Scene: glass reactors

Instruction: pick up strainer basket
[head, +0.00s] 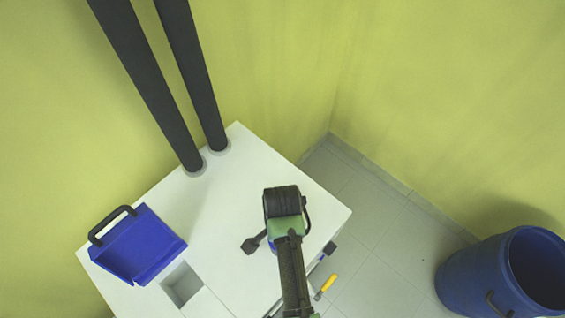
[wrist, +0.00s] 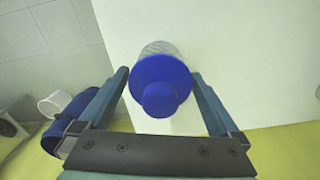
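In the wrist view, a strainer basket (wrist: 160,80) shows a round blue top with a blue knob and a pale mesh-like body behind it. It is against the white surface of the bench. My gripper (wrist: 160,73) is open, with one teal finger on each side of the blue top. A gap shows beside each finger, and nothing appears clamped. In the head view my arm reaches over the right part of the bench and hides the basket and the fingers.
The white bench (head: 215,215) has a square recess. A blue scoop-shaped container (head: 140,245) with a black handle sits at its left. Two dark pipes (head: 165,85) rise at the back. A yellow-handled tool (head: 327,284) is at the right edge. A blue barrel (head: 480,275) stands on the floor.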

